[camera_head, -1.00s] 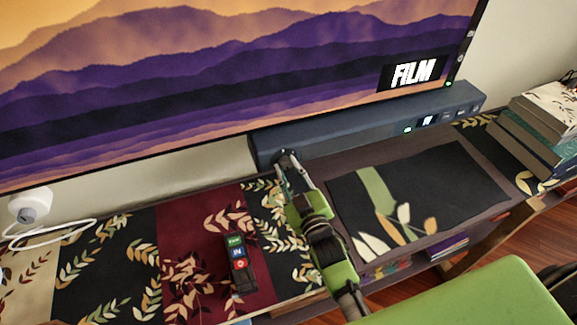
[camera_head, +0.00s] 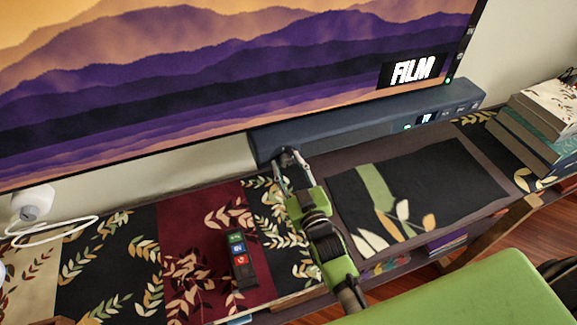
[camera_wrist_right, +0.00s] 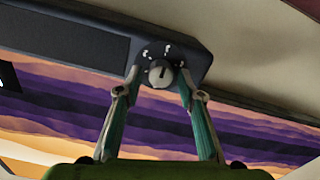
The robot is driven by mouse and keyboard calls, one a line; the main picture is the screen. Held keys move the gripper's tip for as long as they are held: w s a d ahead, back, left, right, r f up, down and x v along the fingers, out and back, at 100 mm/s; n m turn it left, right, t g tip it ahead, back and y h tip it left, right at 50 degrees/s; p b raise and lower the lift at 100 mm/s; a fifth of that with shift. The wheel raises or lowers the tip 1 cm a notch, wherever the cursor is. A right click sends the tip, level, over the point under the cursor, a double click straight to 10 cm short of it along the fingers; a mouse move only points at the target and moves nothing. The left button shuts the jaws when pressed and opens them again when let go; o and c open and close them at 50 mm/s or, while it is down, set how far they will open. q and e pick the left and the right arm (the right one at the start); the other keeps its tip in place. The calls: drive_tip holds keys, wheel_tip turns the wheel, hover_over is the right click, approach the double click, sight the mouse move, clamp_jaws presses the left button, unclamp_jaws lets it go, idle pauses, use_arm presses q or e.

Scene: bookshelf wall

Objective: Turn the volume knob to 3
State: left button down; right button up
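The volume knob (camera_wrist_right: 161,74) is a small round grey knob on the end of the dark soundbar, with white marks around it on a dark dial; I cannot read its setting. In the right wrist view, my right gripper (camera_wrist_right: 159,72) has one fingertip on each side of the knob, with what looks like a small gap on both sides. My left gripper is not in view.
A large television (camera_head: 220,75) showing "FILM" stands behind the soundbar. A small dark remote (camera_head: 240,262) lies on the patterned runner. A dark mat (camera_head: 460,185) lies right of my arm, and books (camera_head: 535,140) are stacked at far right. A white device with a cable (camera_head: 35,205) is at left.

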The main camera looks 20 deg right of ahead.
drive_tip(key=shift+f, duration=0.15)
drive_tip(key=shift+s, duration=0.3)
drive_tip(key=s, duration=1.1)
drive_tip(key=shift+s+d, duration=0.2)
